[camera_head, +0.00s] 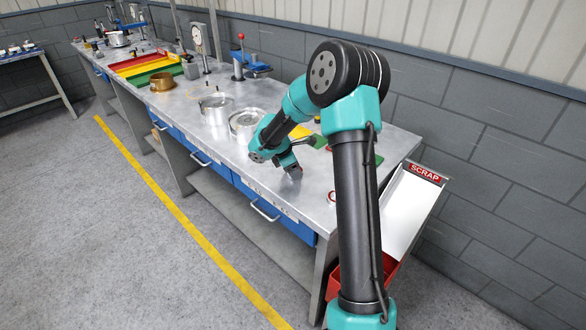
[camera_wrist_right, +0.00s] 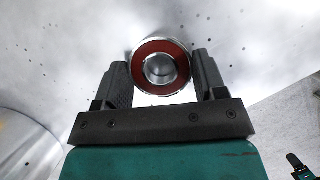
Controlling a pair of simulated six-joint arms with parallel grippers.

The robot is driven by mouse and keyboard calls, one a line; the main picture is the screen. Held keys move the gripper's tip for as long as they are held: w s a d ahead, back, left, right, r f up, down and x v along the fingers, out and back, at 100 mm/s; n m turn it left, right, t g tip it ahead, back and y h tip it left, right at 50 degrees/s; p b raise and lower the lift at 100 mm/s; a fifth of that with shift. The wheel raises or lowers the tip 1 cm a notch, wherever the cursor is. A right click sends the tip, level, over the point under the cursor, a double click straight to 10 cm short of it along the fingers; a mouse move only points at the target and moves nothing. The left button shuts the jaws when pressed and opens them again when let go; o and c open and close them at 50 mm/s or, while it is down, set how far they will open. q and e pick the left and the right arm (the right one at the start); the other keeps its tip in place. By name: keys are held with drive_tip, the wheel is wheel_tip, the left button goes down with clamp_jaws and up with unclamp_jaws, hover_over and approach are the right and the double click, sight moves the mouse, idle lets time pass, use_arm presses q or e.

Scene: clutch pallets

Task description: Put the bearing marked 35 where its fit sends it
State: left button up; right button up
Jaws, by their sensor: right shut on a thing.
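My right gripper (camera_head: 293,172) hangs low over the front part of the steel bench (camera_head: 228,141), near its right end. In the right wrist view, its two dark jaws (camera_wrist_right: 161,70) are shut on a bearing (camera_wrist_right: 163,47) with a bright metal outer ring, a red-brown seal and an open bore. The bearing's marking cannot be read. In the head view the bearing is mostly hidden by the gripper. A red ring-shaped part (camera_head: 332,197) lies on the bench to the right. My left gripper is out of view.
A white chute with a SCRAP sign (camera_head: 425,173) stands off the bench's right end, with a red bin (camera_head: 391,269) below. Red (camera_head: 128,60), yellow and green trays sit at the far left. Round metal housings (camera_head: 215,108) stand mid-bench. A green surface shows partly behind my arm.

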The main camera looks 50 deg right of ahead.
drive_tip(key=shift+f, duration=0.4)
drive_tip(key=shift+s+a+f, duration=0.1)
drive_tip(key=shift+s+f, duration=0.05)
drive_tip(key=shift+f, duration=0.15)
drive_tip(key=o, duration=1.2)
drive_tip(key=shift+f, duration=0.15)
drive_tip(key=shift+c, duration=0.2)
drive_tip(key=shift+r, duration=0.7)
drive_tip(key=v, duration=1.2)
drive_tip(key=shift+r, duration=0.2)
